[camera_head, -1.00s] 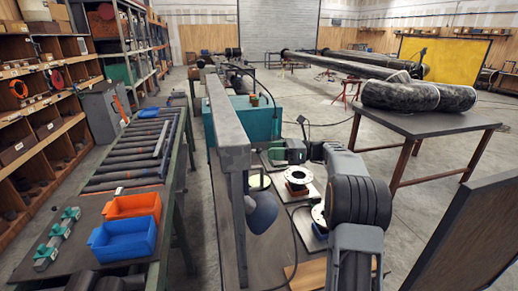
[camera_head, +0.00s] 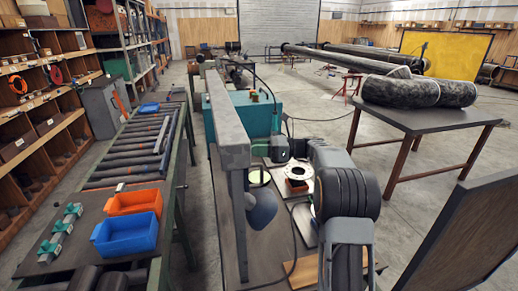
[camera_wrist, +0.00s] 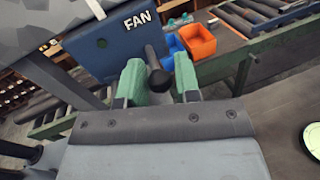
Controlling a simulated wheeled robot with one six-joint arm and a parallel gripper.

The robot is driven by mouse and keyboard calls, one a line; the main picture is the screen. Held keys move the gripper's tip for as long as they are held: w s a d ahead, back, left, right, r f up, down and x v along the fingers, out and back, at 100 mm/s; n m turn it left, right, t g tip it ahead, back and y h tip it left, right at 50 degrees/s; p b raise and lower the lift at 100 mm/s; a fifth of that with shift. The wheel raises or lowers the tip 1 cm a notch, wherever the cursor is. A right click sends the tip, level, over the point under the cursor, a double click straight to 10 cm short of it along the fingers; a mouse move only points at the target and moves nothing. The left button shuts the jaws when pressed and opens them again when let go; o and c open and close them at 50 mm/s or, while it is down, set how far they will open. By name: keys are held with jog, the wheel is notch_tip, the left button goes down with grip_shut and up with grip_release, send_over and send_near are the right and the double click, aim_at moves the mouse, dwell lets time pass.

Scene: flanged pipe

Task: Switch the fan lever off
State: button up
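A blue panel marked FAN (camera_wrist: 112,42) fills the upper left of the wrist view. The fan lever (camera_wrist: 155,66), a dark rod with a round black knob, sticks out from it. My gripper (camera_wrist: 158,78) is open, with one green finger on each side of the knob. The knob looks apart from both fingers, though contact on the right side is hard to judge. In the head view my wrist (camera_head: 278,149) reaches left to the grey post, and the lever and fingertips cannot be made out there.
A long grey beam (camera_head: 226,112) and its post stand close to my wrist. A roller bench at left holds an orange bin (camera_head: 133,202) and a blue bin (camera_head: 124,237). A table (camera_head: 425,118) with a dark pipe elbow stands at right.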

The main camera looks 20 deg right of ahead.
grip_shut()
jog(key=y, duration=0.1)
jog(key=f+t+y, duration=0.1)
jog(key=m+y, duration=0.1)
jog(key=shift+a+f, duration=0.2)
jog(key=shift+f, duration=0.05)
jog(key=shift+o, duration=1.9)
grip_release()
jog(key=b+v, duration=0.4)
jog(key=v, duration=0.9)
jog(key=shift+d+f, duration=0.25)
jog(key=shift+f, duration=0.15)
